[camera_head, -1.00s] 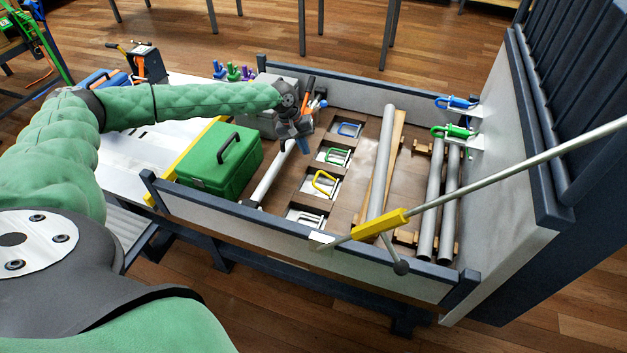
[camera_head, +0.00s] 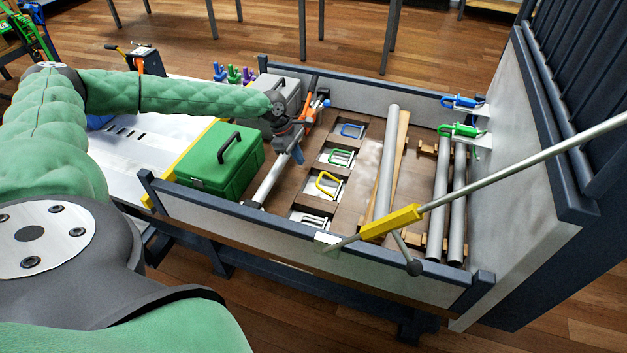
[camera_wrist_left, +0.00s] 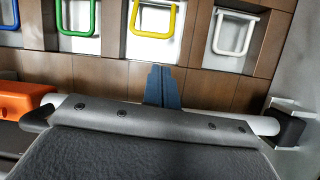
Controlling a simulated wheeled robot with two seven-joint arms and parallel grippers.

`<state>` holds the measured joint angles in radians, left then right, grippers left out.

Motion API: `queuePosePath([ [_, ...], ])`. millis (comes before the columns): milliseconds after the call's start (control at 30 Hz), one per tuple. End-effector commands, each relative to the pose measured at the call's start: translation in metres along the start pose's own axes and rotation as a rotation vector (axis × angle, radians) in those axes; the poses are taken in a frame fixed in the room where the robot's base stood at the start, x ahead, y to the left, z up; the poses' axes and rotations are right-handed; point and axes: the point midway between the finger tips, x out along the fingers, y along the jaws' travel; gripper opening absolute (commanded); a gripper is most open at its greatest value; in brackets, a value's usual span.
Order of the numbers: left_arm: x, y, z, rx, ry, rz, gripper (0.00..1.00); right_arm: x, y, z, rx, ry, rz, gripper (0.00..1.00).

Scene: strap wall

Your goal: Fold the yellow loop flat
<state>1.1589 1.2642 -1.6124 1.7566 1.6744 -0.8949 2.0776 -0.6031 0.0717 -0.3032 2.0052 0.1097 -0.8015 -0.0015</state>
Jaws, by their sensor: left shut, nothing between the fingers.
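The yellow loop (camera_head: 327,183) is a U-shaped bar on a pale plate in the bed's wooden floor. It appears tilted up off its plate. It also shows at the top of the left wrist view (camera_wrist_left: 152,20). My left gripper (camera_head: 298,155) is over the bed, to the left of the row of loops, apart from the yellow loop. Its blue fingertips (camera_wrist_left: 163,80) are together and empty, pointing toward the yellow loop's side in the left wrist view. My right gripper is not in view.
Blue (camera_head: 352,131), green (camera_head: 341,157) and white (camera_head: 312,220) loops share the row. A green toolbox (camera_head: 220,160) stands left of it. Grey pipes (camera_head: 386,165) lie to the right. A yellow-gripped rod (camera_head: 392,222) crosses the near wall. A white tube (camera_wrist_left: 262,125) lies below my wrist.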

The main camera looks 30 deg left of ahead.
Motion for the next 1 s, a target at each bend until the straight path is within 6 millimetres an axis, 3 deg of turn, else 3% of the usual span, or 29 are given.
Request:
queuePosePath([
  [467, 0.004, -0.001, 0.000, -0.011, 0.000, -0.001, 0.00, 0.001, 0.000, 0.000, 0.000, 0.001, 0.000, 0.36],
  [1000, 0.080, 0.000, 0.000, -0.009, 0.000, -0.001, 0.00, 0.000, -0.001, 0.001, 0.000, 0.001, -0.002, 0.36],
])
